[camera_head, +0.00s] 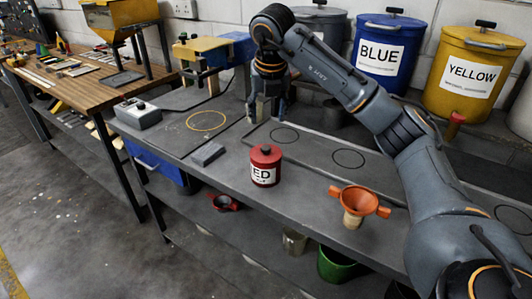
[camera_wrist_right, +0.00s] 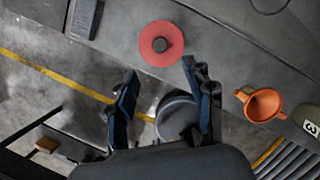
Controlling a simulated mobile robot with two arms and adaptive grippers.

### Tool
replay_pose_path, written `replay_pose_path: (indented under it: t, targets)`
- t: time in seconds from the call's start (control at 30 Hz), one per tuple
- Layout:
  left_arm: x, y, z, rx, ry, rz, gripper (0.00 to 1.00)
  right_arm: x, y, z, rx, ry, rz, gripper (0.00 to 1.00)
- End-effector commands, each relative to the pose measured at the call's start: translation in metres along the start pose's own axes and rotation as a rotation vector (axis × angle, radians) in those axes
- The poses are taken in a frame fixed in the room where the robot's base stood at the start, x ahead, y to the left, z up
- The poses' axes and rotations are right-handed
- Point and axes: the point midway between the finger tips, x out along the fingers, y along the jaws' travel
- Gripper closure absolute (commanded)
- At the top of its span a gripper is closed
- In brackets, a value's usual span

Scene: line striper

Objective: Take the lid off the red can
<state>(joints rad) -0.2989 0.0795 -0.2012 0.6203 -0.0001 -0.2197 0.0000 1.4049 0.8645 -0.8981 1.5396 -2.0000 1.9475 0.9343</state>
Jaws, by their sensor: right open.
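The red can (camera_head: 264,175) stands upright on the grey bench, with a white label reading "ED" in part. Its red lid (camera_head: 265,155) with a dark knob is on top. In the right wrist view the lid (camera_wrist_right: 158,50) shows from above, just past the fingertips. My right gripper (camera_head: 267,116) is open and empty, pointing down over the bench behind the can and apart from it. Its two spread fingers (camera_wrist_right: 160,72) show in the right wrist view. My left gripper is in neither view.
An orange funnel (camera_head: 359,201) stands right of the can, and a grey block (camera_head: 207,154) lies to its left. A control box (camera_head: 138,113) sits farther left. Blue (camera_head: 384,58) and yellow (camera_head: 470,75) labelled drums stand behind. The bench's front edge runs close by the can.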

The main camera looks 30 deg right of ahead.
Motion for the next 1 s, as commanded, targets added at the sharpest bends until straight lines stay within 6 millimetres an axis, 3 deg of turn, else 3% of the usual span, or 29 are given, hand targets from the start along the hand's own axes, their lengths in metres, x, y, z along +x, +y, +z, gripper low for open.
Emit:
replay_pose_path:
  t: [0.1,0.3,0.53,0.8,1.0]
  targets:
    - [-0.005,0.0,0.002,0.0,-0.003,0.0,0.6,0.026,-0.001,-0.001,-0.001,0.006,-0.002,0.47]
    - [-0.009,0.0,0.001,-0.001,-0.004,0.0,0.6,0.058,0.001,-0.001,-0.002,0.003,0.002,0.47]
    - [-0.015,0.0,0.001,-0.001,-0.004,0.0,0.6,0.074,0.001,-0.002,-0.004,0.005,0.002,0.47]
    - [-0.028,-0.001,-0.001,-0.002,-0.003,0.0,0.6,0.112,0.0,-0.005,-0.004,0.004,0.004,0.47]
    - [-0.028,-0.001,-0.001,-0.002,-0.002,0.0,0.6,0.12,0.0,-0.005,-0.005,0.001,0.005,0.47]
